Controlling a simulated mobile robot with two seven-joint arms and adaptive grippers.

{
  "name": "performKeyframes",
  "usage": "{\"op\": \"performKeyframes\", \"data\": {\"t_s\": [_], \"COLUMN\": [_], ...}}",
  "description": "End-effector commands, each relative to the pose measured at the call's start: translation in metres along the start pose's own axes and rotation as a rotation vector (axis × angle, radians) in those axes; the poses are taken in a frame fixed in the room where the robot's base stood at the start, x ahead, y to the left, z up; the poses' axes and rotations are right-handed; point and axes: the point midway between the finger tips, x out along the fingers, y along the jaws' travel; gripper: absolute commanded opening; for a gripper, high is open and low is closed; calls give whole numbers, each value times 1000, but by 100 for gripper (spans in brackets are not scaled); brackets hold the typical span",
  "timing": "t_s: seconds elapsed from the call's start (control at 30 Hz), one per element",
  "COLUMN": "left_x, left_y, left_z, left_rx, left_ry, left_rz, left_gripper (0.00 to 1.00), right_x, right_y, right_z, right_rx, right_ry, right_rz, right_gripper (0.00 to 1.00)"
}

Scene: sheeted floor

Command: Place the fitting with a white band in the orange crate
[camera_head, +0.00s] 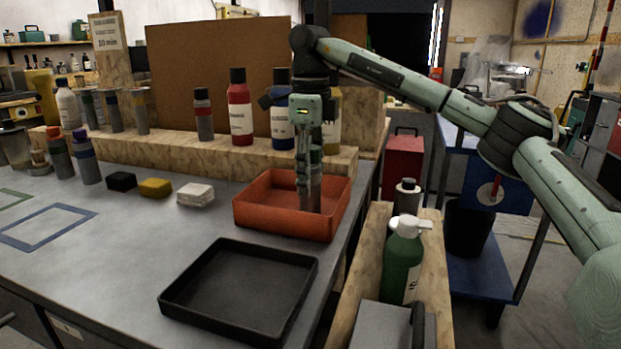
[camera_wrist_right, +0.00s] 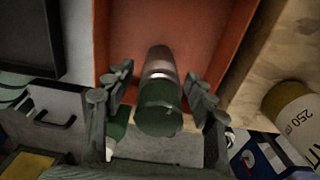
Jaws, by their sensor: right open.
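The fitting with a white band (camera_wrist_right: 160,73) has a grey body and a green end. It stands inside the orange crate (camera_head: 255,218), near its right side, and shows in the head view as a grey cylinder (camera_head: 315,193) partly hidden by my fingers. The crate's red-orange wall also shows in the wrist view (camera_wrist_right: 101,40). My right gripper (camera_head: 306,172) points down over the crate. In the wrist view its fingers (camera_wrist_right: 157,90) are open, one on each side of the fitting, with gaps visible. My left gripper is not in view.
A black tray (camera_head: 240,290) lies in front of the crate. Small blocks (camera_head: 156,188) and banded fittings (camera_head: 85,160) stand to the left. Bottles (camera_head: 240,108) line the wooden ledge behind. A green pump bottle (camera_head: 402,262) stands on the right-hand shelf. The grey tabletop's middle is clear.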

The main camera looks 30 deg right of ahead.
Motion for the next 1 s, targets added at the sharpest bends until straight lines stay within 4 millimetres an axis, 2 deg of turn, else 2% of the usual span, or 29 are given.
{"op": "performKeyframes", "data": {"t_s": [0.27, 0.3, 0.4, 0.63, 1.0], "left_x": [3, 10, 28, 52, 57], "left_y": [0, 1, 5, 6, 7], "left_z": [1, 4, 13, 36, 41], "left_rx": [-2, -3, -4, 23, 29], "left_ry": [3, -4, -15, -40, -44], "left_rz": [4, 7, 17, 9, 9], "left_gripper": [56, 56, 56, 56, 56], "right_x": [-62, -74, -93, -110, -113], "right_y": [0, 0, 0, 0, 0], "right_z": [1, 1, 0, 1, 0], "right_rx": [-2, 0, 1, -2, -1], "right_ry": [-5, -3, -3, -1, -1], "right_rz": [-3, -4, -3, 0, 0], "right_gripper": [55, 55, 55, 55, 55]}}
